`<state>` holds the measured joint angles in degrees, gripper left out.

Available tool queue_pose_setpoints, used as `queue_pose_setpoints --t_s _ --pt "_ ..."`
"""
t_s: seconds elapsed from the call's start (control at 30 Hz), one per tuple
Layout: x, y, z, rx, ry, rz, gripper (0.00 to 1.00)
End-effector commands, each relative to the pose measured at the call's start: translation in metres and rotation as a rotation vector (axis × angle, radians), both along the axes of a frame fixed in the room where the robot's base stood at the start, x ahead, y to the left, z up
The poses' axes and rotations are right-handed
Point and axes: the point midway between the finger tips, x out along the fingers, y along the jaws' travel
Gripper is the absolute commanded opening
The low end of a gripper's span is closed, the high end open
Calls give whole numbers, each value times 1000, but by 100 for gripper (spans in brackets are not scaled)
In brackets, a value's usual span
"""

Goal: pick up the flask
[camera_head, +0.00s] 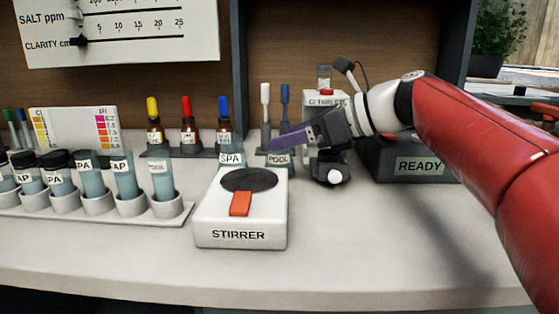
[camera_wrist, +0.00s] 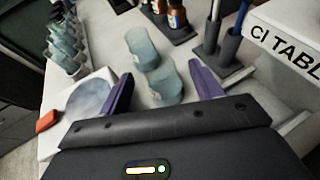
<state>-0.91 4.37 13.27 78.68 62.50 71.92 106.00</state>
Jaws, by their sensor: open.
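Two translucent blue-grey cups or flasks stand behind the stirrer in the head view. One is labelled SPA (camera_head: 230,160) and one POOL (camera_head: 279,160); I cannot tell which is the task's flask. My gripper (camera_head: 272,143) reaches in from the right, its purple finger just above and in front of the POOL one. In the wrist view two such vessels show: a nearer one (camera_wrist: 163,88) between the fingertips of my open gripper (camera_wrist: 160,76), and a farther one (camera_wrist: 141,48) beyond them. I cannot tell whether the fingers touch the nearer one.
The white stirrer (camera_head: 240,220) stands in front. A rack of sample tubes (camera_head: 150,208) is at left. Dropper bottles (camera_head: 186,130) and upright tools (camera_head: 265,105) stand behind. A dark READY box (camera_head: 419,168) is at right. The counter's front is clear.

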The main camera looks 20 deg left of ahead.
Motion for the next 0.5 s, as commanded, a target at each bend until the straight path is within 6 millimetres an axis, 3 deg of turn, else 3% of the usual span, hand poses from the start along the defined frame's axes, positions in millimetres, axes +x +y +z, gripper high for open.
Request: queue_pose_setpoints --t_s 0.13,0.37,0.5 --pt "2 14 -6 0 1 0 65" --pt "2 16 -7 0 1 -1 65" --pt "2 16 -7 0 0 -1 50"
